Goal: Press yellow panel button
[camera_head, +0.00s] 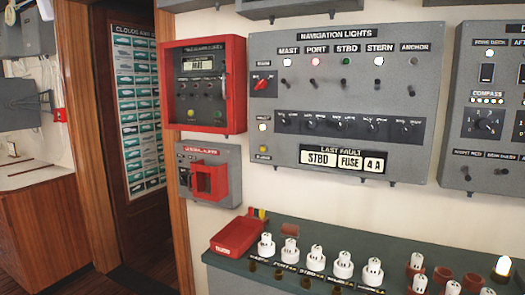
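Neither of my grippers is in view.
A red box-shaped fitting (209,180) is mounted below the red-framed box. A dark green ledge (225,256) below holds a red tray (238,233) and several white fuse-like pieces (343,265). A doorway opens at left. The wall in front of the panel is unobstructed.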

